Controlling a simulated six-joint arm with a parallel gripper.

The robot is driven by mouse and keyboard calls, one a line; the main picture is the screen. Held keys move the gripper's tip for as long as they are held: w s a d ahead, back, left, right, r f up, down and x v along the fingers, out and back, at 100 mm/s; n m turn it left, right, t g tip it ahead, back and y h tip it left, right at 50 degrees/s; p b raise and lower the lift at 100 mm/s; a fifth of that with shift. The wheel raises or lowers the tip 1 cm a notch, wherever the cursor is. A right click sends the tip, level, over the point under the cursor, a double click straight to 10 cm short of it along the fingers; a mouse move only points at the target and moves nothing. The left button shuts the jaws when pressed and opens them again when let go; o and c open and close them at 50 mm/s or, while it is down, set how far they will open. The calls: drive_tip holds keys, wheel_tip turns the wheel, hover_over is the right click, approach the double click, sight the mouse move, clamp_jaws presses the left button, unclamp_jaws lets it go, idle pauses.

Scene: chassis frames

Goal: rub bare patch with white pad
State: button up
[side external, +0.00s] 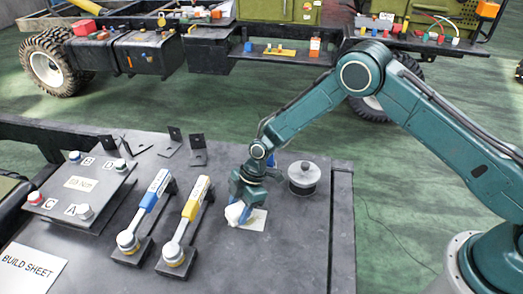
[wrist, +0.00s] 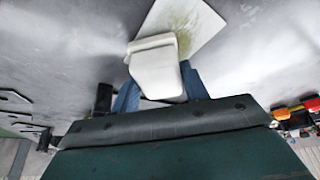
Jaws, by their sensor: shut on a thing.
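My gripper (side external: 240,208) points down at the dark table, its blue fingers shut on the white pad (side external: 234,212). In the wrist view the pad (wrist: 157,68) sits between the two fingers (wrist: 160,92). The bare patch (side external: 257,221) is a pale rectangle on the table, just right of the pad in the side view. In the wrist view the patch (wrist: 205,25) carries a yellow-green smear, and the pad overlaps its near edge. I cannot tell whether the pad touches the patch. The pad hides part of it.
A grey round spool (side external: 304,178) stands right of my gripper. Blue-handled (side external: 148,205) and yellow-handled (side external: 187,222) tools lie to the left, with a lettered plate (side external: 82,190) beyond. Black brackets (side external: 185,147) stand behind. The table's front right is clear.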

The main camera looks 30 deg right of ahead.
sight(258, 223)
drive_tip(key=shift+s+d, duration=2.3)
drive_tip(key=shift+s, duration=0.05)
drive_tip(key=shift+w+a, duration=2.95)
drive_tip(key=shift+a, duration=0.05)
drive_tip(key=shift+r, duration=4.05)
drive_tip(key=shift+d, duration=0.1)
